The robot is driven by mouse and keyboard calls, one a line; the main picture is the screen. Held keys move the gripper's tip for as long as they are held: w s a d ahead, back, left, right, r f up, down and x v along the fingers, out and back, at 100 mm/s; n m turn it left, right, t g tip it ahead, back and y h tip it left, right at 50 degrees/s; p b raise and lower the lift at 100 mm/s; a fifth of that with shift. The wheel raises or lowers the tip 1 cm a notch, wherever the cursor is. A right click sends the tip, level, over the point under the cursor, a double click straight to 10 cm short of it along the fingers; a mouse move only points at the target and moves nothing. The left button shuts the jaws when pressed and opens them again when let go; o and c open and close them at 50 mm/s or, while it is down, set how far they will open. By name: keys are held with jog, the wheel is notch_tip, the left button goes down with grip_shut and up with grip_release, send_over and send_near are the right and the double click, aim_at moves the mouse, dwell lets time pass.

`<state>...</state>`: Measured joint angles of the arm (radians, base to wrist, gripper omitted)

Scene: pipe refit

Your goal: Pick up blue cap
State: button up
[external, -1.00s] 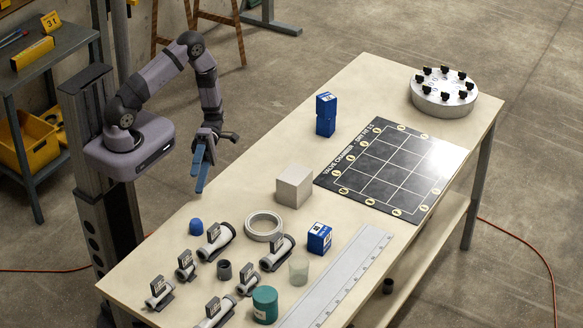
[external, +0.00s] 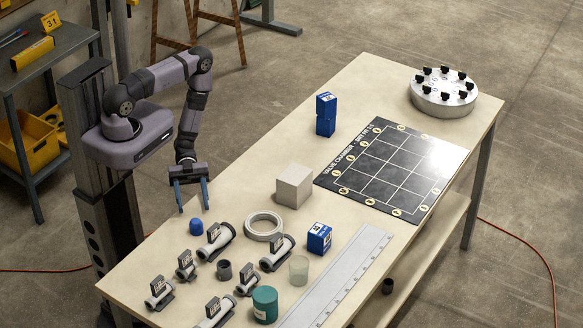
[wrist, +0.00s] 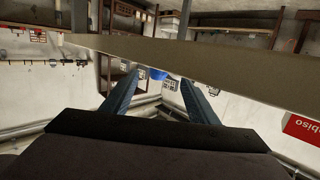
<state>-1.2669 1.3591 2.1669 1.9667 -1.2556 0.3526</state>
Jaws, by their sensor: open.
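The blue cap (external: 196,226) stands on the table near its left edge, beside the grey pipe fittings. My gripper (external: 193,210) hangs just above and slightly left of the cap in the external view, fingers pointing down. Its blue fingers are apart with nothing between them. In the wrist view, the cap (wrist: 157,74) shows as a small blue shape between the tips of the open gripper (wrist: 160,80). The cap's lower part is hard to make out there.
Grey pipe fittings (external: 217,241) and a pale ring (external: 263,227) lie close to the cap. A pale block (external: 294,186), a small blue box (external: 319,238) and a teal canister (external: 265,304) stand further off. Bare table lies behind the cap.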

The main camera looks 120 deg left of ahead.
aim_at(195, 220)
jog(key=shift+p+x, duration=0.4)
jog(key=shift+x, duration=0.65)
jog(key=shift+w+d+r+p, duration=0.1)
jog(key=shift+w+d+p, duration=0.2)
jog(key=shift+d+p, duration=0.15)
jog(key=x, duration=0.1)
jog(key=p+x, duration=0.1)
jog(key=shift+w+d+p, duration=0.2)
jog(key=shift+d+p, duration=0.1)
jog(key=shift+x, duration=0.75)
jog(key=shift+a, duration=0.1)
jog(key=c, duration=1.1)
